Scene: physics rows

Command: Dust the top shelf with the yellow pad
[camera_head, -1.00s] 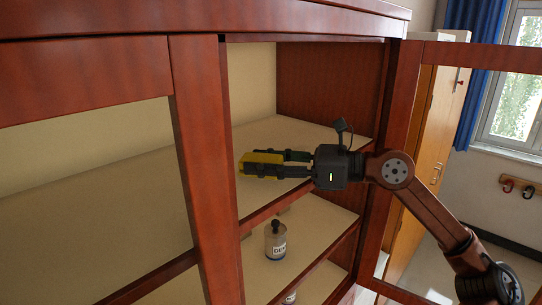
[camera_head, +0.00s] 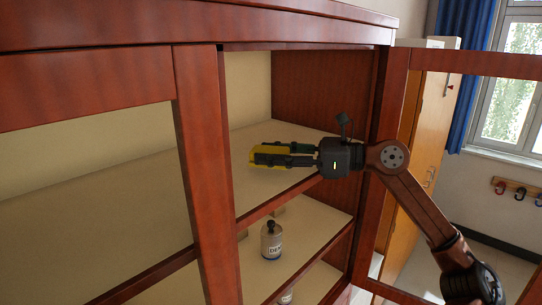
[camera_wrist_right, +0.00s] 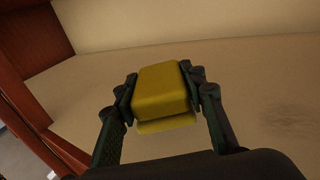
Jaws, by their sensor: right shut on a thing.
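The yellow pad (camera_head: 268,155) is between the fingers of my right gripper (camera_head: 285,155), inside the open right side of the wooden cabinet. In the right wrist view the pad (camera_wrist_right: 163,92) fills the gap between the two dark fingers of the gripper (camera_wrist_right: 163,98), which are shut on it. The pad is over the top shelf (camera_head: 240,190); I cannot tell whether it touches the surface. In the wrist view a darker smudge (camera_wrist_right: 292,118) lies on the shelf to the right of the pad. My left gripper is not in view.
A labelled bottle (camera_head: 271,241) stands on the shelf below, with part of another lower down. The cabinet's upright post (camera_head: 203,150) is left of my gripper, and the open glass door (camera_head: 391,120) is at the right. The shelf's left part is clear.

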